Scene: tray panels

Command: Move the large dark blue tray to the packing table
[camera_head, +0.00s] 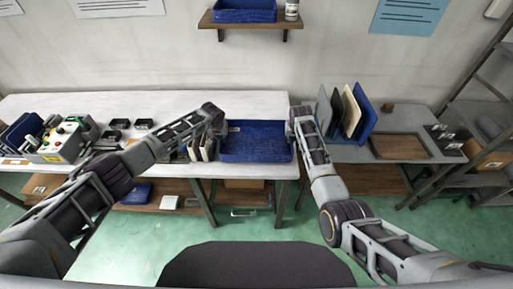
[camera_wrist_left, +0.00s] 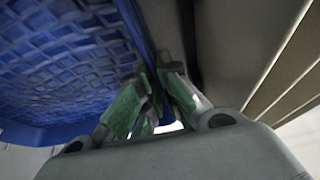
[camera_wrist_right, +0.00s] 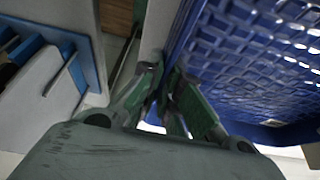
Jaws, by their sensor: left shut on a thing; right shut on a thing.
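The large dark blue tray (camera_head: 256,141) is at the right end of the long white table in the head view, between my two grippers. Its textured surface also fills much of the left wrist view (camera_wrist_left: 60,70) and the right wrist view (camera_wrist_right: 250,60). My left gripper (camera_head: 217,128) is shut on the tray's left wall, with green finger pads (camera_wrist_left: 150,100) on the rim. My right gripper (camera_head: 297,122) is shut on the tray's right wall, with its green pads (camera_wrist_right: 172,98) on the rim. Whether the tray touches the tabletop cannot be told.
The white table (camera_head: 265,103) holds a control box (camera_head: 65,141) and small black bins (camera_head: 120,124) at left. A grey table (camera_head: 400,120) at right holds upright panels (camera_head: 350,110) and a wooden tray (camera_head: 400,146). A shelf rack (camera_head: 485,125) stands far right. A wall shelf (camera_head: 250,22) is above.

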